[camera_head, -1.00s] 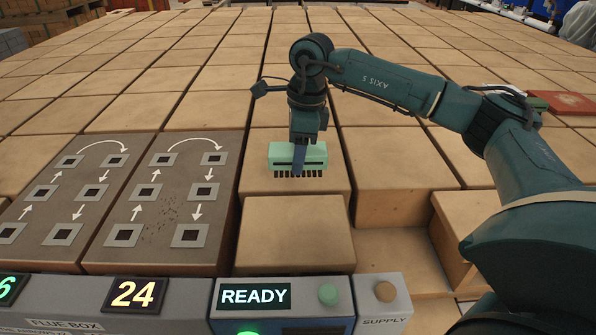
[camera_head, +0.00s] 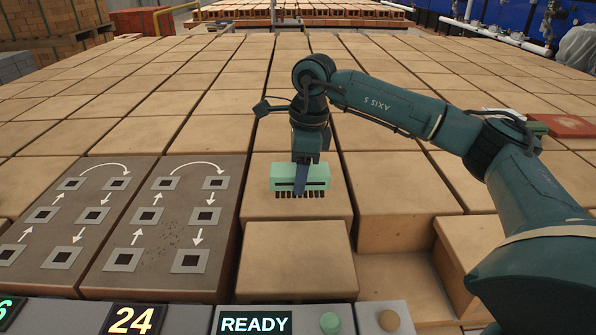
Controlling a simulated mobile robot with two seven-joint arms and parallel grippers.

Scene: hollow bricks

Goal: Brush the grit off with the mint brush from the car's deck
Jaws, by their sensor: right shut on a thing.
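The mint brush (camera_head: 315,176) has dark bristles pointing down and sits above a tan brick top in the middle of the view. My right gripper (camera_head: 301,180) is shut on the mint brush from above. The grit (camera_head: 169,227) is a scatter of small dark specks on the nearer part of a grey-brown panel (camera_head: 150,274) with square holes and white arrows, left of the brush. The brush is apart from the grit. My left gripper is not in view. I cannot tell whether the bristles touch the brick. I cannot make out the car's deck for certain.
A second panel (camera_head: 40,283) with holes and arrows lies further left. A console (camera_head: 290,322) with a READY display and a 24 display runs along the front. A raised brick (camera_head: 294,258) stands nearer me. A red plate (camera_head: 562,126) lies at the right.

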